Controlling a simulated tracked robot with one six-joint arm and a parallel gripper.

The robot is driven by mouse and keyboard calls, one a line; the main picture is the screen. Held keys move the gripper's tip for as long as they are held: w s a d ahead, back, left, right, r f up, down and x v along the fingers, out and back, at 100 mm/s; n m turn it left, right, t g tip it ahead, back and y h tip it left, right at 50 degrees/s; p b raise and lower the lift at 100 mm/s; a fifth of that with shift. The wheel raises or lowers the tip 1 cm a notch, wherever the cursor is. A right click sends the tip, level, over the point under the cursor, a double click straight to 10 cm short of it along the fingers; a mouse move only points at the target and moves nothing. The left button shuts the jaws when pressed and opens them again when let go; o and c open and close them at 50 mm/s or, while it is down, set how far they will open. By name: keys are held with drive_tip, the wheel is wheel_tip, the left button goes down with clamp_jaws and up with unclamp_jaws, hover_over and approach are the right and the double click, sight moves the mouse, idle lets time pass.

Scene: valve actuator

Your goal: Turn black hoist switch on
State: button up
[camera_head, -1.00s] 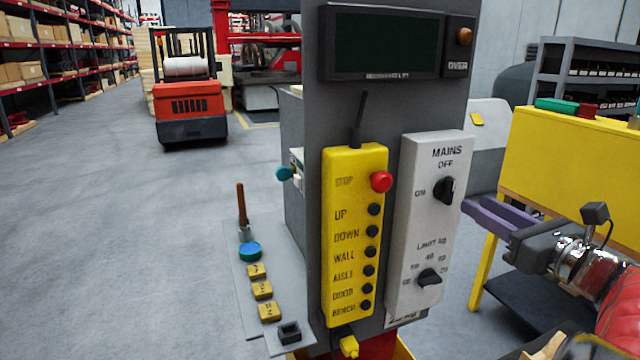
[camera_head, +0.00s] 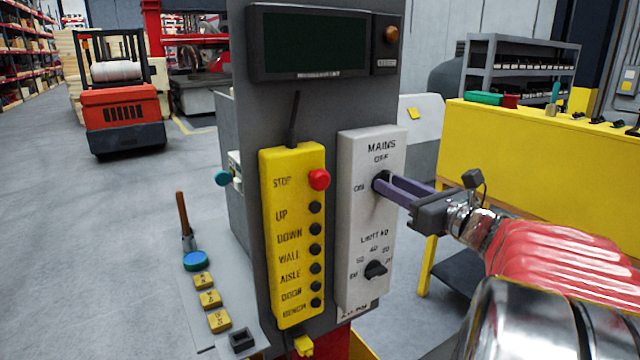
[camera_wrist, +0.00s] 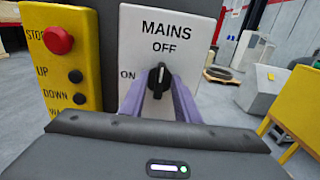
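The black hoist switch, a round knob (camera_wrist: 159,80) with a white pointer line, sits on the white MAINS panel (camera_head: 355,225). In the wrist view its line stands upright, toward OFF; ON is marked to its left. My gripper (camera_head: 387,184) has two purple fingers reaching to the knob from the right in the head view. In the wrist view the fingers (camera_wrist: 159,88) lie one on each side of the knob, apart, with small gaps visible. In the head view the fingertips partly hide the knob (camera_head: 380,180).
A yellow pendant (camera_head: 291,240) with a red stop button (camera_head: 319,180) and several black buttons stands just left of the panel. A second black knob (camera_head: 375,270), marked LIMIT, is below. A dark screen (camera_head: 315,45) is above. A yellow bench (camera_head: 530,160) stands at the right.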

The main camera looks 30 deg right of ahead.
clamp_jaws()
drive_tip(key=shift+n, duration=0.4)
drive_tip(key=n, duration=1.1)
drive_tip(key=a+f+n, duration=0.1)
drive_tip(key=n, duration=0.4)
drive_tip(key=shift+a+f, duration=0.1)
idle(0.3)
drive_tip(key=shift+n, duration=0.3)
drive_tip(key=shift+o, duration=0.2)
unclamp_jaws()
